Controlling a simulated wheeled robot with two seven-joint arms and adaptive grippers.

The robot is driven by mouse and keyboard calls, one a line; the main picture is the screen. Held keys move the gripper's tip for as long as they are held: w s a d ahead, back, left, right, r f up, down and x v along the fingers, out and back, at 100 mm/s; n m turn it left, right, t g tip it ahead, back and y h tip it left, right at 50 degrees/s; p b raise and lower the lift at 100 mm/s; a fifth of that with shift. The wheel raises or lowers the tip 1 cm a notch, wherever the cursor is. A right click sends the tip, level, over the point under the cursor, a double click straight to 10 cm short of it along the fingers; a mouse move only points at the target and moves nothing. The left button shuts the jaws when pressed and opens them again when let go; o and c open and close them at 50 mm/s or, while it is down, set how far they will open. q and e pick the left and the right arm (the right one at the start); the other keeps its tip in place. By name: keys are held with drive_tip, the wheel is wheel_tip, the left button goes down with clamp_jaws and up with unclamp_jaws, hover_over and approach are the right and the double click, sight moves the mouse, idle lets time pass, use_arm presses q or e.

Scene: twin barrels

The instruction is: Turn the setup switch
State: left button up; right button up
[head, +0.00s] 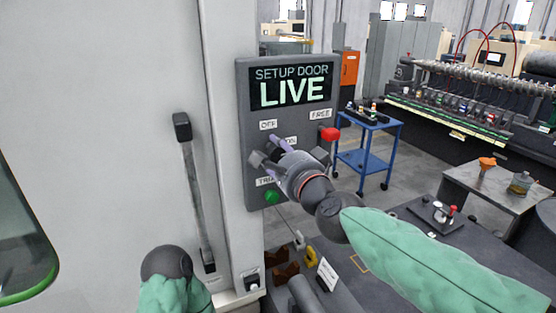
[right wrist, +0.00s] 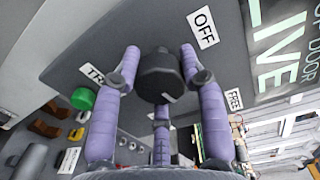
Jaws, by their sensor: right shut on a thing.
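The setup switch is a black round knob (right wrist: 158,75) on a grey panel (head: 246,110) fixed to a pale column. A screen (head: 292,88) above it reads "SETUP DOOR LIVE". In the right wrist view, the knob sits between the purple fingers of my right gripper (right wrist: 160,54), which is shut on it. A small white mark shows on its lower edge. OFF (right wrist: 203,27) is printed near it. In the head view, my right gripper (head: 276,148) reaches the panel and mostly hides the knob. My left arm shows at bottom left; its gripper is out of view.
A red button (head: 329,134) sits at the panel's right edge and a green button (head: 271,196) below the gripper. A long handle (head: 195,195) is on the pale wall to the left. A blue cart (head: 368,138) and a grey table (head: 495,187) stand to the right.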

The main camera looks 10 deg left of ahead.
drive_tip(key=shift+s+a+f+m+b, duration=0.1)
drive_tip(key=shift+a+f+m+b, duration=0.25)
drive_tip(key=shift+m, duration=0.45)
drive_tip(key=shift+d, duration=0.1)
drive_tip(key=o, duration=1.1)
drive_tip(key=shift+o, duration=0.3)
drive_tip(key=shift+r, duration=0.2)
drive_tip(key=shift+d+r, duration=0.1)
drive_tip(key=shift+s+d, duration=0.1)
drive_tip(key=v, duration=1.1)
drive_tip(key=shift+s, duration=0.3)
